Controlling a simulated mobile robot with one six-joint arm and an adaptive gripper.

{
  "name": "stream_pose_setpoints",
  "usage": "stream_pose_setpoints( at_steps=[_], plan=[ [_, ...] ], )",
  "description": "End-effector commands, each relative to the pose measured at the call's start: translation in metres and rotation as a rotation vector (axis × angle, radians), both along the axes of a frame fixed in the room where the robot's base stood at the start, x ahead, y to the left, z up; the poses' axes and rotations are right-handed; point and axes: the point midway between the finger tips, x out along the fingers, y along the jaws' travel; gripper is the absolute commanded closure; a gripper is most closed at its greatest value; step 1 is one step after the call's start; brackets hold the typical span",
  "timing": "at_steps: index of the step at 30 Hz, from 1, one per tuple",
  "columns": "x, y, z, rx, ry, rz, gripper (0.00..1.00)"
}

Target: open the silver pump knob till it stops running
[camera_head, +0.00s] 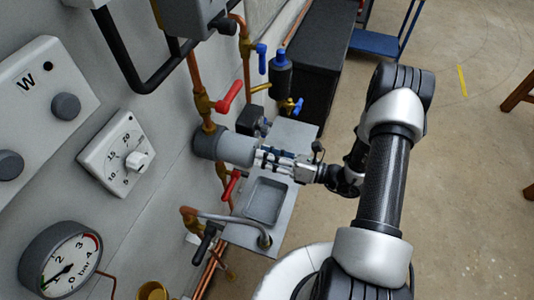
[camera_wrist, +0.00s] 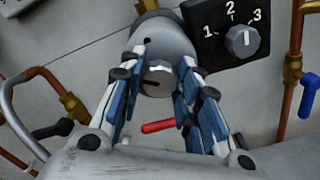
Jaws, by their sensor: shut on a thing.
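The silver pump knob (camera_wrist: 157,78) sits on the front end of the grey pump body (camera_wrist: 162,36), with a dark slot mark on its face. The pump body also shows in the head view (camera_head: 236,149), sticking out from the wall. My gripper (camera_wrist: 161,72) has one finger on each side of the knob and is shut on it. In the head view my gripper (camera_head: 264,157) points left at the pump's front end, and its fingers hide the knob there.
A dial marked 1, 2, 3 (camera_wrist: 242,40) is right of the pump in the wrist view. A red lever (camera_wrist: 158,126) shows below the knob. Copper pipes and a blue lever (camera_wrist: 310,96) stand at right. In the head view a grey sink (camera_head: 265,201) with a tap is below my gripper.

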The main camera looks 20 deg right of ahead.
Motion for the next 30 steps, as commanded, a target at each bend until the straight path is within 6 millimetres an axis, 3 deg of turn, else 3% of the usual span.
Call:
stream_pose_setpoints(
  at_steps=[30],
  plan=[
    [0.0013, -0.0009, -0.0026, 0.567, 0.78, 0.0, 0.93]
  ],
)
